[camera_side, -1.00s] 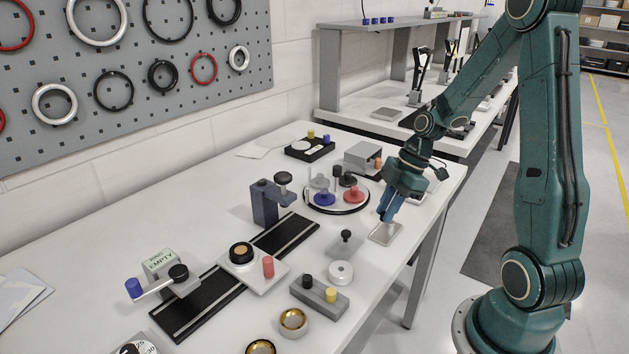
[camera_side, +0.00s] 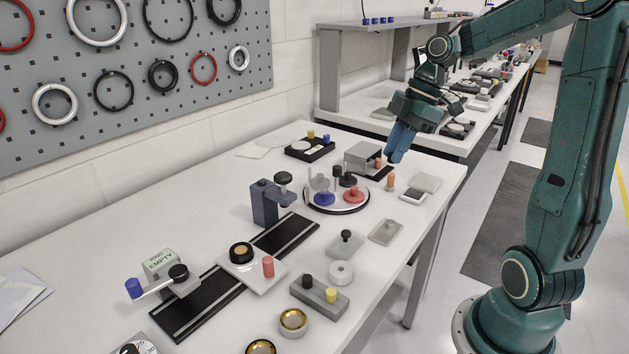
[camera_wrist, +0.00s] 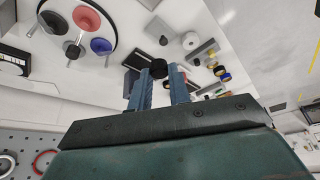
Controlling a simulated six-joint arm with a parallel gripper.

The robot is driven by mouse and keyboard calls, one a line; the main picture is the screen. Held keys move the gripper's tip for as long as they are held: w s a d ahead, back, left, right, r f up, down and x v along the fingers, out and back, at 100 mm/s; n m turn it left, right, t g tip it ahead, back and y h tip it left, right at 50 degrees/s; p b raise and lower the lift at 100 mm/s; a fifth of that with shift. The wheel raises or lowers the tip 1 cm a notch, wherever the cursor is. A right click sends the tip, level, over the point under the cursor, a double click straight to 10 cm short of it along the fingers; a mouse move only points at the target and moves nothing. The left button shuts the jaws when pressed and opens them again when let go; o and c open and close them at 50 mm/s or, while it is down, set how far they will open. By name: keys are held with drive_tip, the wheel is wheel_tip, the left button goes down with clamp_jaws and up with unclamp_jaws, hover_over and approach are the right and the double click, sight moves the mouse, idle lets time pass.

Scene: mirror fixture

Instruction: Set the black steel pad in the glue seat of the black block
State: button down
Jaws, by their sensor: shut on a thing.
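My gripper (camera_side: 394,158) is raised over the back right of the bench in the side view, beside a grey box. It is shut on a small black round piece (camera_wrist: 160,66), which I take as the steel pad; it shows between the fingertips in the wrist view. In the side view the pad is too small to tell from the dark fingertips. A dark flat thing (camera_side: 383,173) lies below the fingertips, next to the grey box (camera_side: 362,154). I cannot tell whether it is the black block, and no glue seat can be made out.
An orange peg (camera_side: 390,181) stands near the gripper, with pale square plates (camera_side: 425,182) to its right. A round turntable (camera_side: 328,207) with coloured knobs is to the left. A bare grey plate (camera_side: 385,231) lies nearer the front. A black rail (camera_side: 196,303) crosses the bench.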

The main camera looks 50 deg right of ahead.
drive_tip(key=shift+r, duration=0.15)
idle(0.5)
drive_tip(key=shift+r, duration=2.25)
drive_tip(key=shift+w+a+r, duration=0.15)
drive_tip(key=shift+w, duration=0.1)
drive_tip(key=w+a, duration=0.9)
drive_tip(key=a, duration=0.4)
drive_tip(key=w+a, duration=1)
drive_tip(key=a, duration=0.3)
wheel_tip(320, 180, down, 15)
drive_tip(key=shift+a+f, duration=0.1)
drive_tip(key=shift+f, duration=0.35)
drive_tip(key=shift+f, duration=0.1)
drive_tip(key=shift+f, duration=1.75)
